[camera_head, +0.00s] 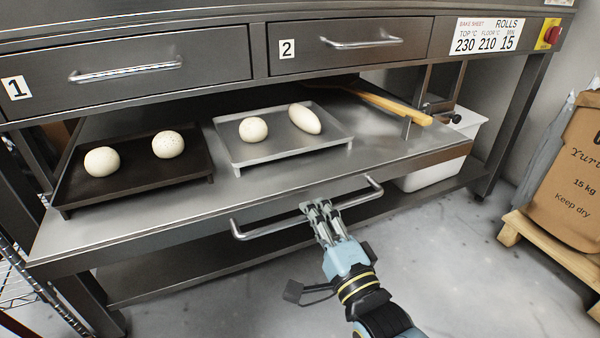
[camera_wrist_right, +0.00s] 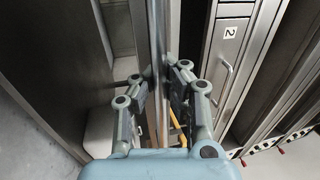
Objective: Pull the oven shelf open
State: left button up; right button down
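The steel oven shelf (camera_head: 205,215) sticks out from under the two drawers, with a bar handle (camera_head: 268,230) along its front edge. My right gripper (camera_head: 317,208) is at the middle of this handle. In the right wrist view the handle bar (camera_wrist_right: 157,35) runs between the fingertips of my right gripper (camera_wrist_right: 159,75), which are close in on it from both sides. My left gripper is in neither view.
A dark tray (camera_head: 130,181) and a light tray (camera_head: 285,150) on the shelf each carry two pale dough pieces. A wooden-handled tool (camera_head: 390,102) lies at the back right. A white bin (camera_head: 437,177) stands below. A brown sack (camera_head: 570,170) rests on a pallet at right.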

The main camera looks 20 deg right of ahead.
pick_arm(q)
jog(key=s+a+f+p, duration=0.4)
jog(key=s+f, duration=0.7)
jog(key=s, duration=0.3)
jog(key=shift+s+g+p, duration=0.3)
jog(key=shift+p, duration=0.45)
pick_arm(e)
jog(key=s, duration=2.4)
jog(key=shift+d+f, duration=0.2)
jog(key=shift+d, duration=0.15)
jog(key=c, duration=2)
grip_release()
jog(key=o, duration=0.7)
jog(key=shift+r, duration=0.15)
jog(key=shift+c, duration=0.2)
jog(key=s+f, duration=0.2)
jog(key=s, duration=0.9)
jog(key=shift+s+d+f, duration=0.2)
jog(key=shift+s, duration=0.2)
